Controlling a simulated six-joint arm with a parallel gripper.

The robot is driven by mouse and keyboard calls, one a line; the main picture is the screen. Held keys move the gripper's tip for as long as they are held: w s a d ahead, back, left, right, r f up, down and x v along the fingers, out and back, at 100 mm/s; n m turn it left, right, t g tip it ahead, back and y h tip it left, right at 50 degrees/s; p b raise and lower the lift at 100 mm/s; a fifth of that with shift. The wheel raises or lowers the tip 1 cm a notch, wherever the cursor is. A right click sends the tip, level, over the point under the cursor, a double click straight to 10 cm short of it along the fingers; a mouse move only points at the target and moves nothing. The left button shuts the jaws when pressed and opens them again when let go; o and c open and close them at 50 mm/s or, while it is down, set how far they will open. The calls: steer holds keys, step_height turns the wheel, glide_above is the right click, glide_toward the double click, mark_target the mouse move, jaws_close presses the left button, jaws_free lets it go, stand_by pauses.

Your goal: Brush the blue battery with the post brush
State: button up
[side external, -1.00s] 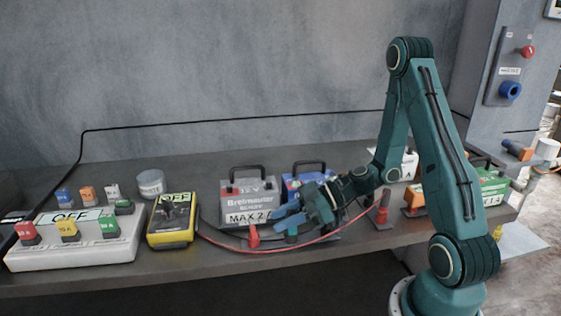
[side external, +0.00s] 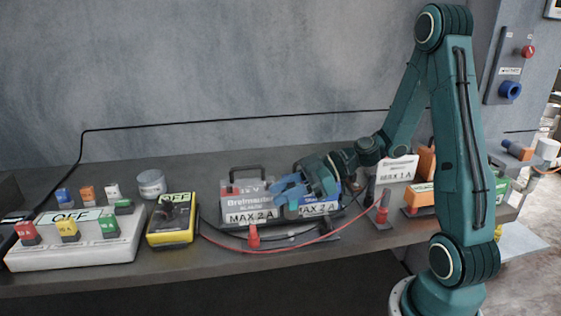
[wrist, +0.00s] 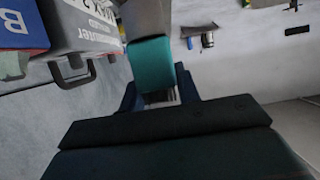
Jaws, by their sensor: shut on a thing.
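The blue battery (side external: 330,191) stands on the bench, partly hidden behind my gripper; a MAX 2 A label shows at its front. A blue case, apparently the same battery, shows upside down at the wrist view's upper left (wrist: 22,27). My gripper (side external: 287,190) is in front of the blue battery and the right edge of the grey battery (side external: 240,191). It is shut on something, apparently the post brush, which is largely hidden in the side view. I cannot tell whether brush and battery touch.
A yellow meter (side external: 172,219) and a white switch box (side external: 75,238) are at left. A MAX 1 A battery (side external: 397,169) stands at right.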

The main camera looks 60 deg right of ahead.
mark_target(285, 207)
step_height(285, 207, up, 13)
steer(key=shift+f, duration=0.15)
stand_by(0.4)
steer(key=shift+r, duration=0.3)
stand_by(0.5)
steer(key=shift+r, duration=0.4)
steer(key=shift+r, duration=0.65)
steer(key=shift+r, duration=0.65)
steer(key=w+d+f, duration=0.4)
steer(key=d+f, duration=0.4)
steer(key=d, duration=0.1)
steer(key=shift+w+d+f, duration=0.15)
steer(key=shift+w+d, duration=0.25)
steer(key=shift+f, duration=0.2)
